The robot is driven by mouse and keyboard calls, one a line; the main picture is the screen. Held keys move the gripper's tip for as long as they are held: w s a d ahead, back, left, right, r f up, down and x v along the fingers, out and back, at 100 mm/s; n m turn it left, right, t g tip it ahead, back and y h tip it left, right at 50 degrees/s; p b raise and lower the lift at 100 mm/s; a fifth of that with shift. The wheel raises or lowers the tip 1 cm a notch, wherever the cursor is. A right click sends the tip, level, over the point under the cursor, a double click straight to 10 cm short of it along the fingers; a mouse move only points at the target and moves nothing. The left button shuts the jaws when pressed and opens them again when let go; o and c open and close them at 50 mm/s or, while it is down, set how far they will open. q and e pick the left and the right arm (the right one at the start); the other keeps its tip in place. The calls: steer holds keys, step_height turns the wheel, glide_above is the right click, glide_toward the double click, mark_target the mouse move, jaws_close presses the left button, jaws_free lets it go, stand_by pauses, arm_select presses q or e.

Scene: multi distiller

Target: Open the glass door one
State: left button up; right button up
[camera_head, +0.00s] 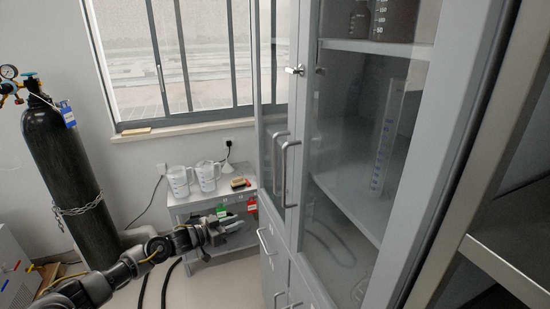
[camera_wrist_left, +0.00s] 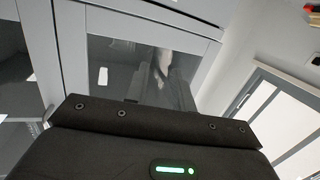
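A tall grey cabinet has glass doors. The larger glass door (camera_head: 360,140) is on the right in the head view, with a curved metal handle (camera_head: 289,174) on its left edge. A narrower glass panel (camera_head: 271,95) stands to its left, with another handle (camera_head: 279,150); I cannot tell whether this panel is ajar. My left gripper (camera_head: 232,224) is left of the cabinet, below and apart from these handles, in front of the small shelf unit. Its finger gap is unclear. My right gripper is out of view.
A grey shelf unit (camera_head: 181,205) holds two white jugs (camera_head: 179,181) behind my left gripper. A black gas cylinder (camera_head: 62,160) stands at the left. Lower cabinet handles (camera_head: 264,241) project near my gripper. Metal shelving (camera_head: 505,260) borders the right.

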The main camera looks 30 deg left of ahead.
arm_select(q)
steer(key=s+d+r+m+g+h+p, duration=0.1)
steer(key=s+d+r+m+g+h, duration=0.2)
steer(key=r, duration=1)
steer(key=s+d+r+m+g+h, duration=0.1)
steer(key=s+d+r+m+h, duration=0.25)
steer(key=r, duration=1.05)
steer(key=shift+n+h, duration=0.25)
steer(key=shift+h, duration=0.2)
steer(key=p+x, duration=0.2)
steer(key=x, duration=0.3)
steer(key=p+x, duration=0.2)
steer(key=x, duration=0.4)
steer(key=shift+w+d+f+p, duration=0.1)
steer(key=shift+w+f+p, duration=0.1)
steer(key=shift+w+p, duration=0.1)
jaws_close()
